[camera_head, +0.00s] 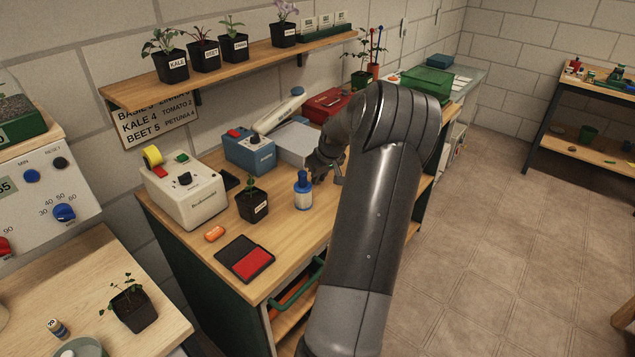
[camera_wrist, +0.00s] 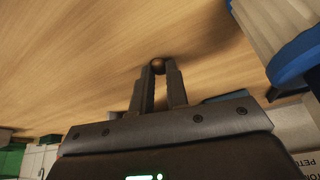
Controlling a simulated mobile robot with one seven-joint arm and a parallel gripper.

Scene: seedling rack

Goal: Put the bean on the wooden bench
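A small brown round thing (camera_wrist: 158,66), which looks like the bean, sits between the fingertips of my gripper (camera_wrist: 159,72) in the wrist view. The two fingers lean in and appear shut on it. Wood grain fills the view behind it; whether the bean touches the wood I cannot tell. In the head view my gripper (camera_head: 325,168) is over the far part of the wooden bench (camera_head: 310,232), right of the blue bottle (camera_head: 303,190); my arm partly hides this area, and the bean does not show there.
The bench holds a cream device (camera_head: 186,192), a blue box (camera_head: 250,152), a potted seedling (camera_head: 252,205), an orange object (camera_head: 215,234) and a red-and-black pad (camera_head: 245,259). Above is a shelf (camera_head: 225,68) with potted plants. Bare wood lies around the bottle.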

